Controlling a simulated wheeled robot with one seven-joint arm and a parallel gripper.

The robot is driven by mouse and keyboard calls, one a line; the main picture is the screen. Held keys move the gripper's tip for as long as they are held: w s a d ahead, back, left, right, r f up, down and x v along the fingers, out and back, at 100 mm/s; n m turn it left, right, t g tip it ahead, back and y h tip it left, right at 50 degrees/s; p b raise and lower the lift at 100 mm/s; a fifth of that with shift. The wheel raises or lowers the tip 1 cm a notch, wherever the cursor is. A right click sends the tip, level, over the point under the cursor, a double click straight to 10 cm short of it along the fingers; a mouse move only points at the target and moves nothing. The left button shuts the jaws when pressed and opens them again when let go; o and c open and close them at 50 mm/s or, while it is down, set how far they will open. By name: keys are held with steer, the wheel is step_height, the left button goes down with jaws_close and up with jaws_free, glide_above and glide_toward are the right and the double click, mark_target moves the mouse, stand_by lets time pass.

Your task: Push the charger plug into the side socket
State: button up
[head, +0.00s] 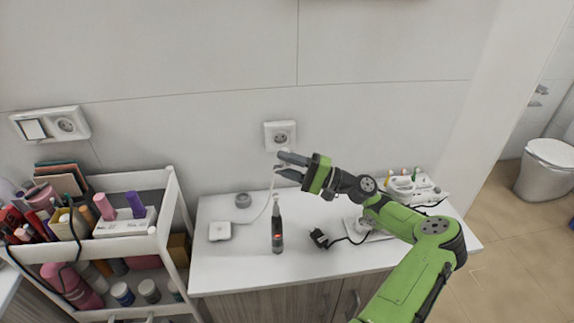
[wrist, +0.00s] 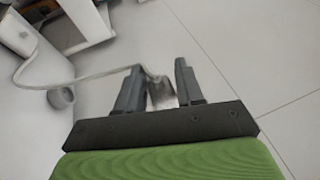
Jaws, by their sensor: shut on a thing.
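My gripper (head: 279,164) is shut on the small pale charger plug, seen between the fingers in the wrist view (wrist: 161,94). Its pale cable (head: 271,198) hangs down to a small white box (head: 220,231) on the counter. The plug's pins are not clear. One wall socket (head: 284,136) is just above my gripper in the head view, with nothing in it; the plug looks apart from it. Another socket (head: 66,125), beside a switch, is on the wall at far left, also empty.
A grey round item (head: 243,200) sits behind. A loaded cart (head: 170,215) stands left; a white tray (head: 425,192) lies right.

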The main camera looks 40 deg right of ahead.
steer(key=shift+w+d+f, duration=0.1)
steer(key=shift+w+d, duration=0.6)
steer(key=shift+w, duration=0.3)
steer(key=shift+w+d, duration=0.65)
steer(key=shift+w, duration=0.3)
jaws_close()
steer(key=shift+g+h, duration=0.3)
steer(key=shift+g, duration=0.1)
steer(key=shift+w+d, duration=0.5)
steer(key=shift+w, duration=0.25)
steer(key=shift+w+d, duration=0.5)
steer(key=shift+w, duration=0.2)
steer(key=o, duration=1)
jaws_free()
